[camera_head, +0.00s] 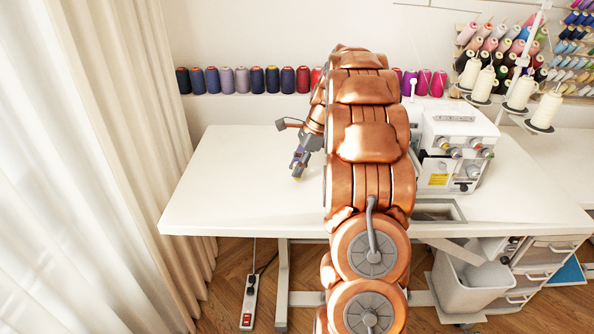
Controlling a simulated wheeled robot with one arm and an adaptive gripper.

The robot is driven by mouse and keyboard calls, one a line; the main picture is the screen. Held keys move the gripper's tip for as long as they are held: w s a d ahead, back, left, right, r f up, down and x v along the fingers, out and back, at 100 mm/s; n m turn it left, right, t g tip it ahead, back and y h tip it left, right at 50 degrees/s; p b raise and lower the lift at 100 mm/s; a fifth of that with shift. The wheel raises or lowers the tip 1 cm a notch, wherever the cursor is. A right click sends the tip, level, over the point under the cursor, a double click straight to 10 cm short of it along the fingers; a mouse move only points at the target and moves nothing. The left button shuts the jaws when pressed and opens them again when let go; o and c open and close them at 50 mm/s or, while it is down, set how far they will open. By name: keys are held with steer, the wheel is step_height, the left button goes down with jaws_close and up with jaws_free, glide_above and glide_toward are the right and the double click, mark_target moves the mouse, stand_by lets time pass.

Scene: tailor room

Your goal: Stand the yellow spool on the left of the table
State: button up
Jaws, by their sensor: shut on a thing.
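My gripper (299,168) hangs over the left part of the white table (220,190), pointing down. It is shut on the yellow spool (297,179), of which only a small yellow bit shows at the fingertips. The rest of the spool is hidden by the fingers. It is low over the tabletop; I cannot tell whether it touches the table or whether it is upright.
My copper arm covers the table's middle. A white sewing machine (455,150) stands on the right, with cream thread cones (521,93) beside it. A row of thread spools (240,80) lines the back wall. The table's left side is clear, near the curtain (120,130).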

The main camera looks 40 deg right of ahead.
steer(key=shift+f, duration=0.8)
steer(key=shift+f, duration=0.15)
steer(key=o, duration=0.8)
steer(key=v, duration=1.2)
steer(key=shift+s, duration=0.1)
